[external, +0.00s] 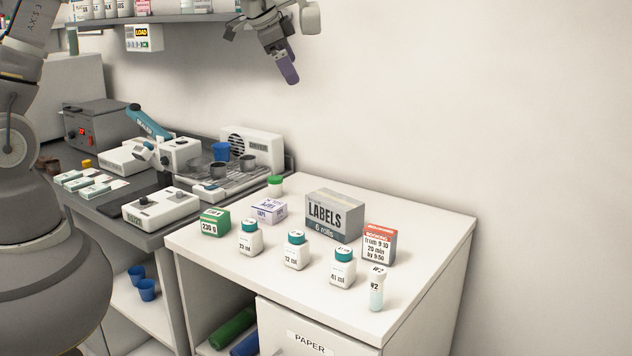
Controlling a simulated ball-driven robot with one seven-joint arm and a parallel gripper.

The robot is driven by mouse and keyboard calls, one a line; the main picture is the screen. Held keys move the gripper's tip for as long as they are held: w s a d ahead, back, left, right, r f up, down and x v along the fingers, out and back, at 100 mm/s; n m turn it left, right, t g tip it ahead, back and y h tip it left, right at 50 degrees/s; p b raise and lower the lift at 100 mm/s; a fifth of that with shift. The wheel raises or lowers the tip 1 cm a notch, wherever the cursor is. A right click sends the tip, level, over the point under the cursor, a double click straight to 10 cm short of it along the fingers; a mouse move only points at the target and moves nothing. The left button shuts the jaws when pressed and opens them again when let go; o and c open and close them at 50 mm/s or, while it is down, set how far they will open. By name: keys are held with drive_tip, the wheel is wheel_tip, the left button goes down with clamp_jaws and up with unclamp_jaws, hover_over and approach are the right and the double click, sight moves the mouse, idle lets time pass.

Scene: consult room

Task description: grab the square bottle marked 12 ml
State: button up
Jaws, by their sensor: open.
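Three square white bottles with teal caps stand in a slanting row on the white cabinet top. The middle bottle (296,256) has a label that seems to read 12 ml, though the print is small. The left bottle (250,243) has a label I cannot read surely. The right bottle (342,274) seems to read 41 ml. All three are upright and apart from each other. My gripper (289,74) is open, high above and behind the cabinet near the wall, pointing down. It touches no bottle, and I see nothing held in it.
A grey LABELS box (334,217) and a red-topped box (379,244) stand behind the bottles. A slim vial (376,291) stands front right, a green box (215,223) left. Lab devices fill the grey counter (110,200). The cabinet's right side is clear.

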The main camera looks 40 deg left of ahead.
drive_tip(key=s+a+r+n+t+b, duration=0.3)
drive_tip(key=s+a+r+n+b, duration=0.1)
drive_tip(key=a+r, duration=0.4)
drive_tip(key=s+a+r+n+t+b, duration=0.4)
drive_tip(key=s+a+r+b, duration=0.2)
drive_tip(key=r, duration=0.6)
drive_tip(key=shift+a+t+y, duration=0.3)
drive_tip(key=shift+a+y, duration=0.1)
drive_tip(key=shift+a, duration=0.55)
drive_tip(key=s+a+r, duration=0.1)
drive_tip(key=s, duration=0.1)
drive_tip(key=s+a+r+n+t+b, duration=0.1)
drive_tip(key=r, duration=0.1)
drive_tip(key=s+a+r+n, duration=0.1)
drive_tip(key=s+r, duration=0.1)
drive_tip(key=shift+s+a+t+b, duration=0.15)
drive_tip(key=shift+s+t+b, duration=0.15)
drive_tip(key=shift+t+b, duration=0.1)
drive_tip(key=c, duration=0.4)
drive_tip(key=shift+w, duration=0.1)
drive_tip(key=shift+c, duration=0.2)
